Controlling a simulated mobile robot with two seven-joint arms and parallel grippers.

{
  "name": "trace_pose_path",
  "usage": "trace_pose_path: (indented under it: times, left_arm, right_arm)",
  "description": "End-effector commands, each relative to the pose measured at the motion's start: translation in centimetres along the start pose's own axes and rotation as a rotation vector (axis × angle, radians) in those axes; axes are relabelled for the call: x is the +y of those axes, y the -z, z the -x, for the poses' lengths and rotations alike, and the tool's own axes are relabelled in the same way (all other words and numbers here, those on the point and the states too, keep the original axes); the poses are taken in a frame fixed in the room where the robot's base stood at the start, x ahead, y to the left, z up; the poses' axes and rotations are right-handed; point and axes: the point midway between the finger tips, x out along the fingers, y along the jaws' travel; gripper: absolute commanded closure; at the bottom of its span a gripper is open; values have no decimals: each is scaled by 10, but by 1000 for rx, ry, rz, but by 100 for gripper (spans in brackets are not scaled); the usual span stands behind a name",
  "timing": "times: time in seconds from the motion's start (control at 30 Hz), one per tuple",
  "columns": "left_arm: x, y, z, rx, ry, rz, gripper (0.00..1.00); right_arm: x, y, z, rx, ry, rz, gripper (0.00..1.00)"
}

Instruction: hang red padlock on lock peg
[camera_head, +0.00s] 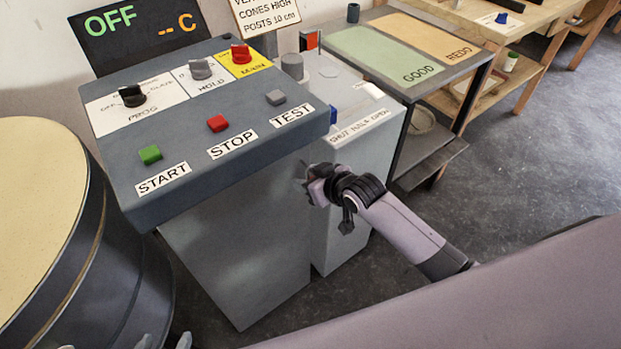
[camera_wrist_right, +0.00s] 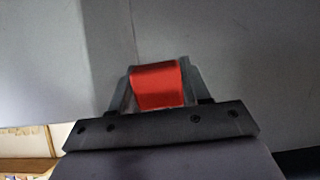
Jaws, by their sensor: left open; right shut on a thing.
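My right gripper (camera_head: 308,184) is shut on the red padlock (camera_wrist_right: 160,86), which shows between the two fingers in the right wrist view. In the head view the gripper is low beside the front of the grey cabinets, and the padlock is mostly hidden there. My left gripper (camera_head: 165,342) shows only as grey fingertips at the bottom edge, spread apart and empty. I cannot make out the lock peg for certain. A red knob (camera_head: 241,54) on a yellow MAIN plate sits at the back right of the sloped control panel (camera_head: 190,160).
The panel carries START (camera_head: 150,154), STOP (camera_head: 217,123) and TEST (camera_head: 276,97) buttons. A narrower grey cabinet (camera_head: 350,150) stands to its right, then a table with GOOD (camera_head: 385,60) and REDO areas. A round drum (camera_head: 40,210) stands left. Open floor (camera_head: 530,140) lies right.

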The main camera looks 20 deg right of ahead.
Motion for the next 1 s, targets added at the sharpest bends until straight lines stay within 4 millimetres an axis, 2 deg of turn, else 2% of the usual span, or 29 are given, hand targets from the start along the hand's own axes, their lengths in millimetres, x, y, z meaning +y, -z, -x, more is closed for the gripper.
trace_pose_path:
  times: [0.07, 0.1, 0.17, 0.2, 0.57, 1.0]
  left_arm:
    - [0, 0, 0, 0, 0, 0, 31]
    - [0, 0, 0, 0, 0, 0, 31]
    - [0, 0, 0, 0, 0, 0, 31]
    - [0, 0, 0, 0, 0, 0, 31]
    - [0, 1, 0, 1, 0, -1, 31]
    - [0, 8, 6, 1, 0, -1, 31]
  right_arm:
    - [0, 0, 0, 1, 0, 0, 85]
    - [0, 0, 0, 1, 0, 0, 47]
    - [0, 0, 0, 1, 0, 0, 27]
    - [0, 0, 0, 1, 0, 0, 24]
    - [0, 0, 4, -1, -1, 0, 24]
    - [0, 0, 54, -1, 0, 0, 24]
